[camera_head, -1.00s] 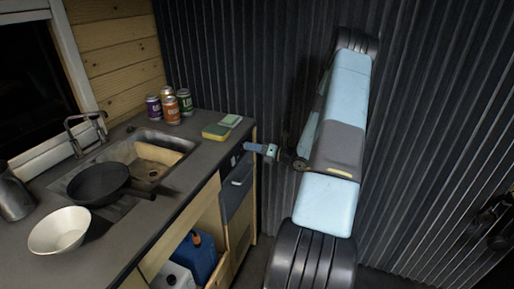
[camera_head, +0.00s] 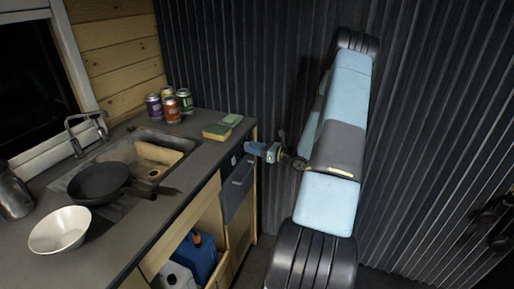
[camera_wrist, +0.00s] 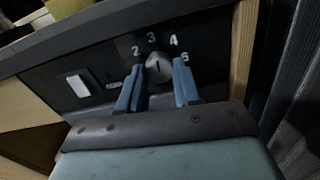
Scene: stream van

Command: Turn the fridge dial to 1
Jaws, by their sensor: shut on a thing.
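The fridge dial (camera_wrist: 157,70) is a round grey knob on the dark control panel, with 2, 3, 4 and 5 printed around it. Its mark points roughly up, near the 3. The 1 is not visible; my left finger covers part of the panel there. My gripper (camera_wrist: 158,66) is shut on the dial, one blue finger on each side. In the head view my gripper (camera_head: 251,148) reaches the fridge (camera_head: 238,190) front from the right, and the dial is hidden.
A white switch (camera_wrist: 77,86) is on the panel left of the dial. The counter (camera_head: 190,165) edge is just above the panel. A sponge (camera_head: 216,131) lies on the counter near that corner. A corrugated wall (camera_head: 430,150) stands behind my arm.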

